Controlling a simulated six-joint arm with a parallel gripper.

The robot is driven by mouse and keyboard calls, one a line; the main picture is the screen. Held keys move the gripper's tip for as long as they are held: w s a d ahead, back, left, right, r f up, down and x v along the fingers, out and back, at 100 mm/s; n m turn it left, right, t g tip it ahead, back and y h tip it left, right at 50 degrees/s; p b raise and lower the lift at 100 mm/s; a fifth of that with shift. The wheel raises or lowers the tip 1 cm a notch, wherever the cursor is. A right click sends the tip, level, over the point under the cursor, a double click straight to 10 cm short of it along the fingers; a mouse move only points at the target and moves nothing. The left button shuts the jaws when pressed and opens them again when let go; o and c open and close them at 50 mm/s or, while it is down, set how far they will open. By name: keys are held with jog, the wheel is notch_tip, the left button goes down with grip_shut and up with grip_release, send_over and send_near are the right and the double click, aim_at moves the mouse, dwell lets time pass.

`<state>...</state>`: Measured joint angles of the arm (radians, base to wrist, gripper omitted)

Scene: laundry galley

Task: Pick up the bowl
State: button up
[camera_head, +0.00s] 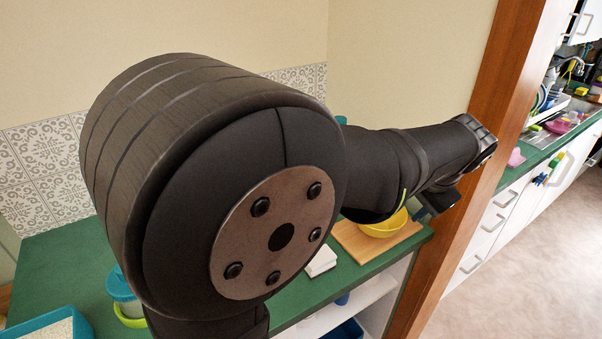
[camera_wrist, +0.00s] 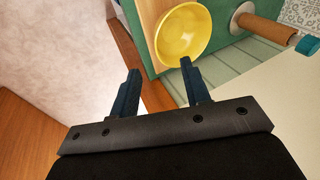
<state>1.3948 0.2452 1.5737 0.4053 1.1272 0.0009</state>
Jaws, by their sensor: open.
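The yellow bowl (camera_head: 384,224) sits on a wooden board (camera_head: 352,241) on the green counter, partly hidden behind my arm in the head view. In the wrist view the bowl (camera_wrist: 182,32) is at the top, just beyond the fingertips, with its inside showing. My gripper (camera_wrist: 160,66) is open with nothing between its fingers. The right fingertip appears next to the bowl's near rim; I cannot tell whether they touch. In the head view my gripper (camera_head: 440,200) is at the far end of my arm, by the bowl's right side, mostly hidden.
A wooden post (camera_head: 492,130) stands right of the counter. A white block (camera_head: 321,260) lies left of the board. A teal-lidded container (camera_head: 121,284) and a blue tub (camera_head: 50,328) are at the left.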

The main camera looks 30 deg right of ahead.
aim_at(398, 227)
jog(key=shift+m, duration=0.4)
jog(key=shift+s+d+x, duration=0.2)
jog(key=shift+d+x, duration=0.25)
jog(key=shift+x, duration=2.45)
jog(key=shift+s+d+x, duration=0.2)
jog(key=shift+d+x, duration=0.3)
jog(key=shift+x, duration=2.4)
jog(key=shift+s+d+x, duration=0.2)
jog(key=shift+d+x, duration=0.25)
jog(key=shift+x, duration=2.5)
grip_shut()
